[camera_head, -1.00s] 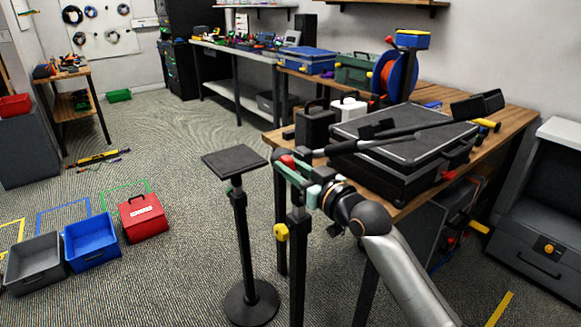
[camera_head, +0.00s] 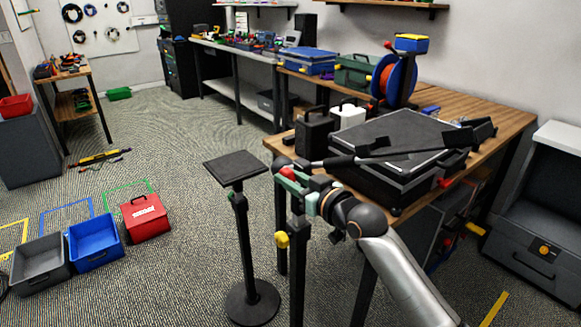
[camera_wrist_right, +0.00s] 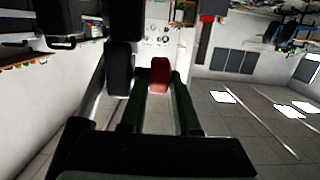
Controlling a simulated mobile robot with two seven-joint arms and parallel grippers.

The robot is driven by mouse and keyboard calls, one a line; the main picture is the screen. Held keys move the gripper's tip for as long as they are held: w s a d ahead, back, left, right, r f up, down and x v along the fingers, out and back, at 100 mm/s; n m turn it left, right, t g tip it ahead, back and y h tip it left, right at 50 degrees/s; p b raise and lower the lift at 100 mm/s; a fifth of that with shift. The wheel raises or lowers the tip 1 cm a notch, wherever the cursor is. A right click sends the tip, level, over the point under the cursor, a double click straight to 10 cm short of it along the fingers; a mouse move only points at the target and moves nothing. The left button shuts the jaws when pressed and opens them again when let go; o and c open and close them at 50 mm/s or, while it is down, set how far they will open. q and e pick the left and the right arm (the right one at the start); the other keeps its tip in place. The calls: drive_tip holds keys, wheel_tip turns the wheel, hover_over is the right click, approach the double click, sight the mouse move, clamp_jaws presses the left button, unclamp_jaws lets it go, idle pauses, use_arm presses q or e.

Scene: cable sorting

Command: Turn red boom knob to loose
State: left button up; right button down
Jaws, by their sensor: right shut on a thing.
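The red boom knob (camera_head: 288,173) sits at the top of a black stand (camera_head: 298,225), at the near left end of the long black boom (camera_head: 385,149). My right gripper (camera_head: 285,177) is at the knob, its pale green fingers on either side. In the right wrist view the red knob (camera_wrist_right: 159,75) lies between the two dark green fingers (camera_wrist_right: 162,86), which are shut on it. A dark rounded part (camera_wrist_right: 118,68) stands left of the fingers there. The knob's turned position cannot be read. My left gripper is not in view.
A black case (camera_head: 400,145) lies on the wooden table (camera_head: 505,112) beneath the boom. A second stand with a square top plate (camera_head: 236,166) is just left of my gripper. A yellow knob (camera_head: 282,240) is on the boom stand. Bins and a red toolbox (camera_head: 145,217) are on the floor left.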

drive_tip(key=c, duration=0.9)
unclamp_jaws()
drive_tip(key=shift+s+d, duration=0.35)
drive_tip(key=shift+s, duration=0.05)
drive_tip(key=p+v, duration=0.1)
drive_tip(key=v, duration=1)
drive_tip(key=shift+s+d+r, duration=0.1)
drive_tip(key=shift+s+r, duration=0.1)
